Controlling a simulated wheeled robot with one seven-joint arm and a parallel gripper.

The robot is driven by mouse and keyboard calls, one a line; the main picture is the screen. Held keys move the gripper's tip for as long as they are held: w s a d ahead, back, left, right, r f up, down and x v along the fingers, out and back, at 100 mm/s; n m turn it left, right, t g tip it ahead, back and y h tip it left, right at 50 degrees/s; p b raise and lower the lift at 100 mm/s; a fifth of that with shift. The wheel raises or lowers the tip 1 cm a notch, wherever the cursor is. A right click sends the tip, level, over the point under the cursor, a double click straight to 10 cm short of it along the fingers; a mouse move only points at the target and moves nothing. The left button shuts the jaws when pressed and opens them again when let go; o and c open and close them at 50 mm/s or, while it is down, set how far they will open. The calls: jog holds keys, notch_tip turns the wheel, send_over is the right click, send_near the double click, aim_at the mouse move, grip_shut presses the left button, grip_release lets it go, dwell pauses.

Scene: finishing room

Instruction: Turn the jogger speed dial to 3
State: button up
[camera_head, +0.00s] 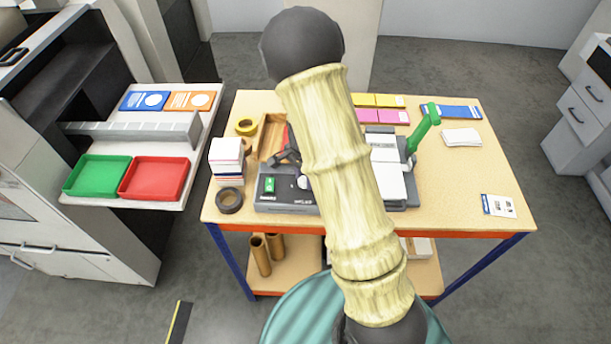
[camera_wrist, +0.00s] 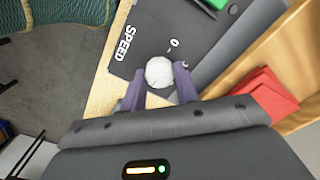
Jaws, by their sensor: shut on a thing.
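The jogger (camera_head: 285,200) is a dark grey machine on the wooden table, partly hidden behind my arm in the head view. Its speed dial (camera_wrist: 158,71) is a round white knob beside the white word SPEED (camera_wrist: 125,43) in the wrist view. My gripper (camera_wrist: 160,78) is shut on the dial, with one dark finger on each side of it. A small white mark (camera_wrist: 174,43) shows on the panel just past the dial. I cannot read the dial's setting or see a pointer. A green switch (camera_head: 269,184) sits on the jogger's front panel left of the dial.
A green lever (camera_head: 424,127) stands at the right of the table (camera_head: 470,190). Green (camera_head: 97,176) and red (camera_head: 155,179) trays lie on a side shelf. The table's right front is mostly clear.

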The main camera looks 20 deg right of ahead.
jog(key=shift+s+a+f, duration=0.15)
jog(key=shift+s+a, duration=0.05)
jog(key=shift+s, duration=0.05)
jog(key=o, duration=1)
jog(key=shift+c, duration=0.2)
jog(key=shift+w, duration=0.1)
jog(key=shift+d, duration=0.1)
jog(key=shift+r, duration=0.25)
jog(key=shift+w+r, duration=0.1)
jog(key=shift+r, duration=0.1)
notch_tip(320, 180, up, 17)
jog(key=b, duration=0.1)
jog(key=shift+f+b, duration=0.15)
jog(key=shift+b, duration=0.25)
